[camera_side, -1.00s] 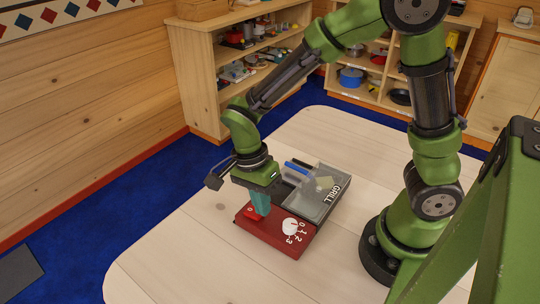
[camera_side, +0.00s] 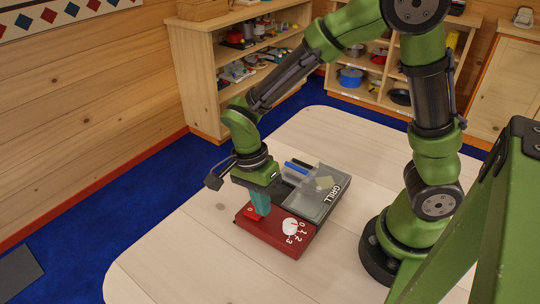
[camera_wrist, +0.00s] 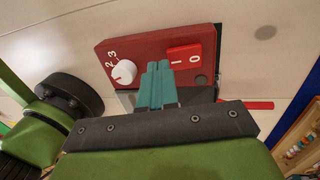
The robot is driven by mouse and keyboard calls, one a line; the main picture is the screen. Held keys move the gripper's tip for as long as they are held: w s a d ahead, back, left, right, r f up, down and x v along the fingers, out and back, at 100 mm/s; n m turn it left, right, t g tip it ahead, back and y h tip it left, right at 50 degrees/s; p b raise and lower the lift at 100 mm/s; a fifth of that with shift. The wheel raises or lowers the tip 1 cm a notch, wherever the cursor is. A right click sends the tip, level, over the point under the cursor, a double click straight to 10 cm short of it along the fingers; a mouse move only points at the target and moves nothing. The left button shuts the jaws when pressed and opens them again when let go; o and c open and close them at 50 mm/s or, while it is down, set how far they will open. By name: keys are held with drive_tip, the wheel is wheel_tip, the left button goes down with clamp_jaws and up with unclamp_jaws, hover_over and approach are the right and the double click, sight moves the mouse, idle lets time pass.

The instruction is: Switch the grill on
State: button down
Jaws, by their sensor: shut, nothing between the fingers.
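The grill (camera_side: 268,234) stands on the table, with a red control panel at its front and a grey lid marked GRILL (camera_side: 318,204). A red rocker switch marked I and 0 (camera_wrist: 192,56) and a white dial (camera_wrist: 124,72) are on the panel. The switch also shows in the side view (camera_side: 249,211). My gripper (camera_side: 261,212) points down over the panel, its teal fingers (camera_wrist: 158,68) shut and empty. The fingertips are at the I side of the switch, partly covering the panel there. I cannot tell whether they touch it. A small dark round spot (camera_wrist: 201,79) sits beside the switch.
Shelves with pots and toys (camera_side: 250,60) stand behind the table.

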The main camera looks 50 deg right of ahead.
drive_tip(key=shift+f, duration=0.7)
idle(0.5)
drive_tip(key=shift+r, duration=0.7)
drive_tip(key=shift+r, duration=0.1)
drive_tip(key=shift+r, duration=2.4)
